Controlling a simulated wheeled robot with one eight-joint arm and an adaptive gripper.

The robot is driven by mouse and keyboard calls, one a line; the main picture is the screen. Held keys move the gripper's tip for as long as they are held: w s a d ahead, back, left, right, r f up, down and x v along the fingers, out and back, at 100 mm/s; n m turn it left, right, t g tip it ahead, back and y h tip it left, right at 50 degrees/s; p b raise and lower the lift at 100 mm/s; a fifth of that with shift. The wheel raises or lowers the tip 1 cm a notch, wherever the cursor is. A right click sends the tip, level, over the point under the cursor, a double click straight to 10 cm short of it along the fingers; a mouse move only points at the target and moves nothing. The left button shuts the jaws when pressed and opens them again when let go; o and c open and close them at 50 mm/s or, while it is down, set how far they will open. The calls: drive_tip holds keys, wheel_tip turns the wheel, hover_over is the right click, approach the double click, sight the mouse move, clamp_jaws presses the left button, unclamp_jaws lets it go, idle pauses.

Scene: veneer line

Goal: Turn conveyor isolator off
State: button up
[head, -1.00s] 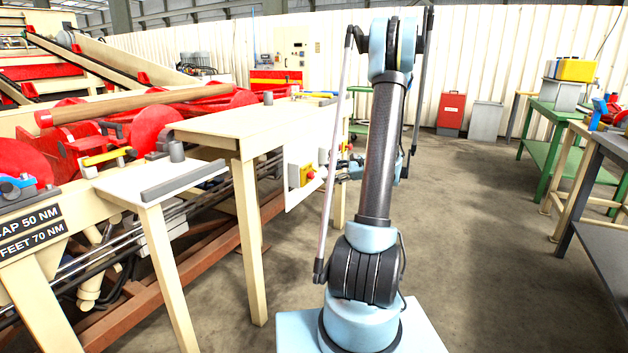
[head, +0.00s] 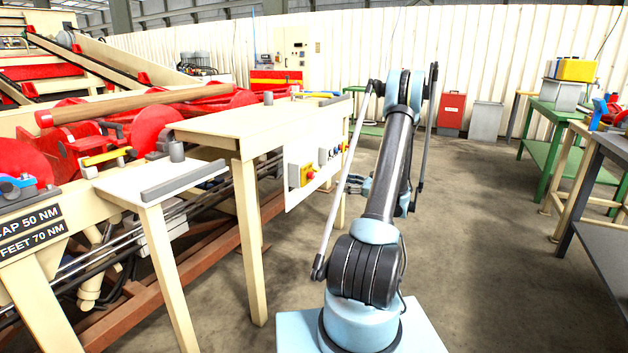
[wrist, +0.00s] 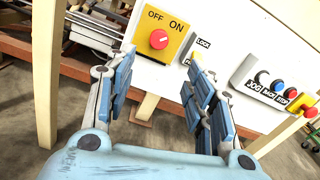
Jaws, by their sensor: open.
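The conveyor isolator is a red rotary knob (wrist: 158,39) on a yellow plate (wrist: 179,22) marked OFF at left and ON at right. A small pale mark shows on the knob's face, but I cannot tell surely which word it points to. In the head view, the yellow plate (head: 294,176) and red knob (head: 309,173) sit on a white panel beside the cream table. My gripper (wrist: 161,58) is open and empty. Its blue-padded fingers stand either side of and below the knob in the wrist view, apparently short of it.
Right of the isolator are a LOCK label (wrist: 203,44) and a grey strip (wrist: 272,88) with JOG and other labelled buttons. A table leg (wrist: 47,70) stands left of the panel. Open floor (head: 480,230) lies right of my arm.

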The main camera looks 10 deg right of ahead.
sight(314, 176)
drive_tip(key=x, duration=1.4)
drive_tip(key=shift+w+a, duration=0.25)
drive_tip(key=shift+a, duration=0.1)
drive_tip(key=c, duration=1.1)
